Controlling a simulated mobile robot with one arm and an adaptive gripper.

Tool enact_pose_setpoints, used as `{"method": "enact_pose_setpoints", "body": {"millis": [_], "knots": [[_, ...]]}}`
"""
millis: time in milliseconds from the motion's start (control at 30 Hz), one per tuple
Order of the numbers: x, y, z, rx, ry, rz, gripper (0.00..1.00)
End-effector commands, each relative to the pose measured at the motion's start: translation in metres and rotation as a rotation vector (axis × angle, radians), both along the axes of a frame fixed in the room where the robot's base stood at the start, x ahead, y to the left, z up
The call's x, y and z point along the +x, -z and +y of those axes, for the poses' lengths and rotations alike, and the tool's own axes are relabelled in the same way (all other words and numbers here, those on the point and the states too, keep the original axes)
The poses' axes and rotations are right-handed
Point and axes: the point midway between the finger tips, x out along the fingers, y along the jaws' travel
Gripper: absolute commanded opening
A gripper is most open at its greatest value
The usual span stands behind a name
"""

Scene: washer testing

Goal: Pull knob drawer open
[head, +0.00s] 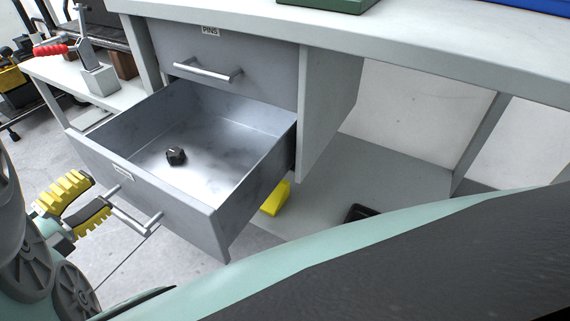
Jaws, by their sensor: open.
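The lower drawer (225,226) of the grey workbench stands pulled well out. A small black knob (176,156) lies on its bare floor. Its front carries a silver bar handle (132,222) and a small label (122,173), too small to read surely. My gripper (84,201), with ribbed yellow finger pads, is at the lower left in front of the drawer. Its fingers are open and empty, just left of the handle. They look apart from the bar, though the exact gap is hard to tell.
The upper drawer (240,78), labelled PINS, is shut above. A yellow object (275,198) and a black object (357,213) are under the bench. A side table (90,88) with a red-handled clamp (50,50) stands at left. Floor shows in front of the drawer.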

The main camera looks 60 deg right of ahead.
Motion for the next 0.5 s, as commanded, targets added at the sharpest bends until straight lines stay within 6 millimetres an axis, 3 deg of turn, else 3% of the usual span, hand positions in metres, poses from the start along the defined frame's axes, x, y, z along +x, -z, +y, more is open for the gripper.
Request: {"method": "enact_pose_setpoints", "body": {"millis": [200,500], "knots": [[0.000,-0.016,0.001,0.003,-0.004,-0.001,0.45],[0.001,-0.018,0.001,0.005,-0.007,0.002,0.45]]}}
